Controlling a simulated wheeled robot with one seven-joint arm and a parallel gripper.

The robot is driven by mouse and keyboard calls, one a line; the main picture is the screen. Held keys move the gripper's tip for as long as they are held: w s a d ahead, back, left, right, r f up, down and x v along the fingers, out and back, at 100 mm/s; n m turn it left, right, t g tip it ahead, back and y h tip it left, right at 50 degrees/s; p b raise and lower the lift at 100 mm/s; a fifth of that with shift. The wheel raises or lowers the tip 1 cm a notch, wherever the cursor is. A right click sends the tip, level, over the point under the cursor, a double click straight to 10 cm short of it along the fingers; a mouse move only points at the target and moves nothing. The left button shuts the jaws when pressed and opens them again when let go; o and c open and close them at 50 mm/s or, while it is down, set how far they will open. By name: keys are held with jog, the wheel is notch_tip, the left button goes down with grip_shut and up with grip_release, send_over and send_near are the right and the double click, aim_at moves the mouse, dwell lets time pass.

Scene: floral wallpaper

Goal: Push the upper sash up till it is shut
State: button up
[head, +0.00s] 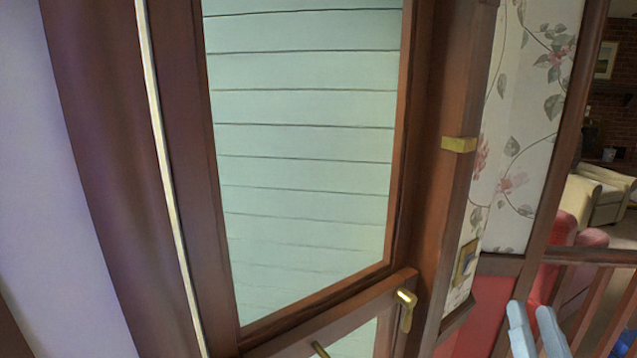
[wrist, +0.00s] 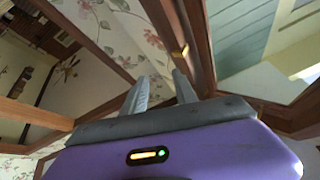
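The window's large glass pane (head: 305,150) fills the middle of the head view, with pale horizontal siding behind it. I take it for the upper sash; its top edge is out of view. Its wooden stile (head: 192,150) runs down the left. A wooden rail (head: 330,316) crosses below the pane and carries a brass latch (head: 405,310). My gripper (head: 531,306) is at the lower right of the head view, right of the window and clear of it. In the wrist view its two fingers (wrist: 158,80) are apart with nothing between them.
A brass piece (head: 459,144) is on the right window post; it also shows in the wrist view (wrist: 180,52). Floral wallpaper (head: 525,100) lies right of the post. A wooden railing (head: 600,256) and armchairs (head: 605,190) are farther right.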

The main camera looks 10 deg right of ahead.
jog(key=s+a+f+n+g+y+b, duration=0.1)
jog(key=s+a+f+n+g+y, duration=0.2)
jog(key=s+a+f, duration=0.3)
jog(key=s+a+f+n+g+y, duration=0.3)
jog(key=s+a+f, duration=0.4)
jog(key=s+f, duration=0.8)
jog(key=s+g+y, duration=0.1)
jog(key=s, duration=0.5)
jog(key=shift+s+a+f+n+b, duration=0.15)
jog(key=shift+f+n+b, duration=0.2)
jog(key=shift+f+n, duration=0.05)
jog(key=shift+c, duration=0.4)
